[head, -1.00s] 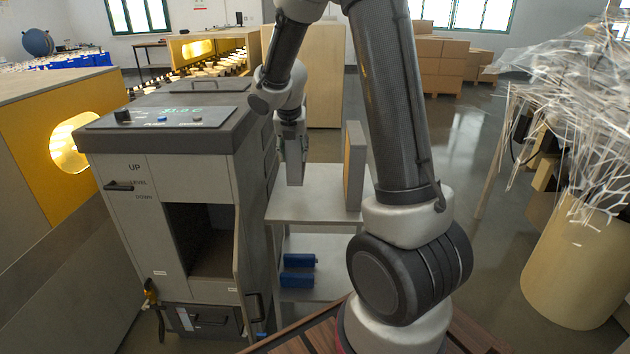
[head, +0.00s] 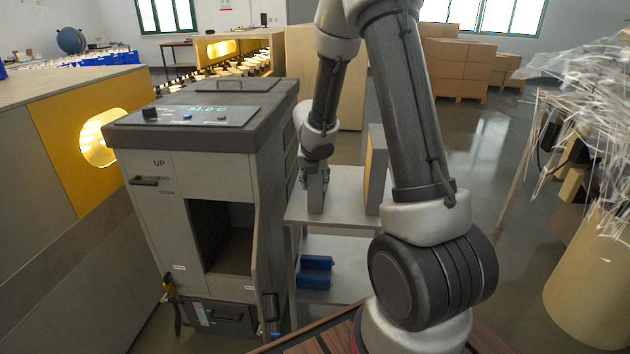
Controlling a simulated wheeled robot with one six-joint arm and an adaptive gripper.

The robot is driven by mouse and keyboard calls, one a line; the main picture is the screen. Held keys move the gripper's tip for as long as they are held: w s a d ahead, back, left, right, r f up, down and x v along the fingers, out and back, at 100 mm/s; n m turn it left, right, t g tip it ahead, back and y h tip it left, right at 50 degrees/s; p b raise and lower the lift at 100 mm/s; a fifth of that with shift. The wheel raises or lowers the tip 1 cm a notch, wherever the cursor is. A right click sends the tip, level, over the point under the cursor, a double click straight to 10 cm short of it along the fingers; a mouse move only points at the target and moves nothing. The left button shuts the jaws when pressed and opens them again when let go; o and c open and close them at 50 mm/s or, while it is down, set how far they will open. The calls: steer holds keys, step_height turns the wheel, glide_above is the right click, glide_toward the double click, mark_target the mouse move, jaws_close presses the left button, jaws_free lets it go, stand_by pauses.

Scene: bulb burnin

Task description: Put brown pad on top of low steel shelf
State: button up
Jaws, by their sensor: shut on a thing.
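The low steel shelf (head: 345,207) is a pale grey two-level stand just right of the grey oven-like machine. My gripper (head: 316,180) is over the left part of its top and points down. It is shut on a narrow, upright grey-brown slab (head: 317,200), whose lower end is at or just above the shelf top; I cannot tell whether it touches. The slab looks more grey than brown, so I cannot be sure it is the brown pad. An upright panel (head: 376,165) with a tan face stands on the shelf's right side, partly behind my arm.
The grey machine (head: 215,170) with an open compartment borders the shelf on the left. Blue blocks (head: 315,272) lie on the lower level. The shelf top between slab and panel is clear. A bin (head: 595,280) of white strips stands at right.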

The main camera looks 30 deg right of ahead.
steer(key=o, duration=1.2)
steer(key=shift+o, duration=0.2)
steer(key=v, duration=1.2)
steer(key=s+d+r+m, duration=0.2)
steer(key=s+r+m, duration=0.7)
steer(key=s+m, duration=0.25)
steer(key=s+a+r+m+y, duration=0.1)
steer(key=s+m, duration=0.7)
steer(key=m, duration=0.1)
steer(key=s+a+r+m+y, duration=0.1)
steer(key=s+r+m, duration=0.1)
steer(key=s+m, duration=0.6)
steer(key=shift+s+a+m+y, duration=0.25)
steer(key=shift+a+m+y, duration=0.05)
steer(key=shift+a+m, duration=0.1)
